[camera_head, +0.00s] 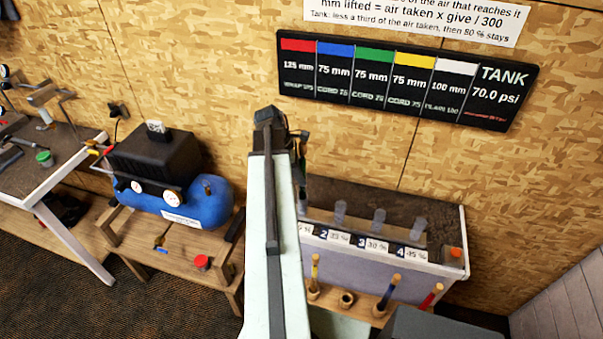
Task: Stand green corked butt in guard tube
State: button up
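My arm rises through the middle of the view, and my gripper (292,140) is at its far end, mostly hidden behind the arm. I cannot tell whether its fingers are open or shut. A dark, narrow upright piece (303,190) shows just below it, but I cannot tell what it is. Clear guard tubes (379,220) stand in a row on the grey cabinet top, behind numbered percent labels; the left end of the row is hidden by my arm.
A wooden rack in front of the cabinet has an empty socket (346,298) between yellow (315,270) and blue (388,292) butts; a red butt (432,296) is farther right. A blue compressor (185,200) stands left. A green cap (44,158) lies on the left bench.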

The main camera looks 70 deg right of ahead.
jog(key=shift+r, duration=0.1)
jog(key=p+v, duration=1.1)
jog(key=v, duration=0.1)
